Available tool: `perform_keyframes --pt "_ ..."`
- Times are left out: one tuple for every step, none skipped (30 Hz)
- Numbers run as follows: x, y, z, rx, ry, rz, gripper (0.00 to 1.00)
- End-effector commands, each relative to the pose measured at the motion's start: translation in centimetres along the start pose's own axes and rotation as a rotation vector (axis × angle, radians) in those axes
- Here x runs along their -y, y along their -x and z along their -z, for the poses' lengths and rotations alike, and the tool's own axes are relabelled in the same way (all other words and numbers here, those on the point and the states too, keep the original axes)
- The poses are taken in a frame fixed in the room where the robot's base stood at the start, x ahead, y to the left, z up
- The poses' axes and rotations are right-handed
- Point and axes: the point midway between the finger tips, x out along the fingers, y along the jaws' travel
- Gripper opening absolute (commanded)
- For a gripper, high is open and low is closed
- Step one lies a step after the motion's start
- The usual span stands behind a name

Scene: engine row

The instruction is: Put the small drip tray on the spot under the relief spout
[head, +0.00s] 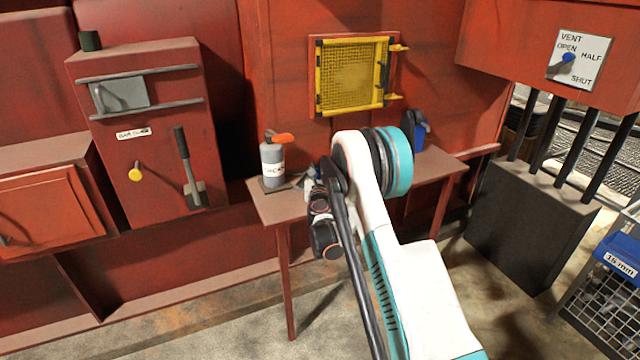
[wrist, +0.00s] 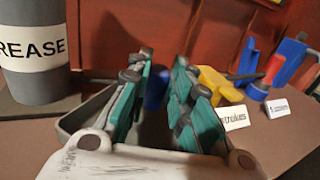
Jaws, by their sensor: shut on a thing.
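In the wrist view my gripper (wrist: 161,76) has its two teal fingers set apart, shut on a shallow dark grey tray (wrist: 82,117), which I take to be the small drip tray. Its rim shows left of the fingers, and the fingers and the pale palm cover much of it. The tray is low at the table top, and I cannot tell if it touches it. In the head view my arm hides most of the gripper and tray. I cannot make out the relief spout or the spot under it in either view.
A grease canister (wrist: 35,50) stands close left of the tray; it also shows in the head view (head: 272,165). A yellow tool (wrist: 220,85), blue tools (wrist: 290,62) and small labels (wrist: 235,118) stand to the right. The narrow table (head: 272,208) backs onto a red wall.

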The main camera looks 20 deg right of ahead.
Motion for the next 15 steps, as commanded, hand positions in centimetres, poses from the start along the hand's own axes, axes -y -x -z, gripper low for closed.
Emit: perform_keyframes --pt "0.0 0.0 0.6 0.000 0.000 0.000 0.00" --pt "0.0 0.0 1.0 0.000 0.000 0.000 0.00" --pt "0.0 0.0 1.6 0.000 0.000 0.000 0.00" --pt "0.0 0.0 2.0 0.000 0.000 0.000 0.00" --pt "0.0 0.0 2.5 0.000 0.000 0.000 0.00" --pt "0.0 0.0 3.0 0.000 0.000 0.000 0.00" --pt "0.0 0.0 3.2 0.000 0.000 0.000 0.00" --pt "0.0 0.0 3.4 0.000 0.000 0.000 0.00" --pt "0.0 0.0 3.5 0.000 0.000 0.000 0.00" --pt "0.0 0.0 3.4 0.000 0.000 0.000 0.00" --pt "0.0 0.0 3.4 0.000 0.000 0.000 0.00" --pt "0.0 0.0 3.3 0.000 0.000 0.000 0.00" --pt "0.0 0.0 3.3 0.000 0.000 0.000 0.00" --pt "0.0 0.0 3.3 0.000 0.000 0.000 0.00" --pt "0.0 0.0 3.3 0.000 0.000 0.000 0.00"
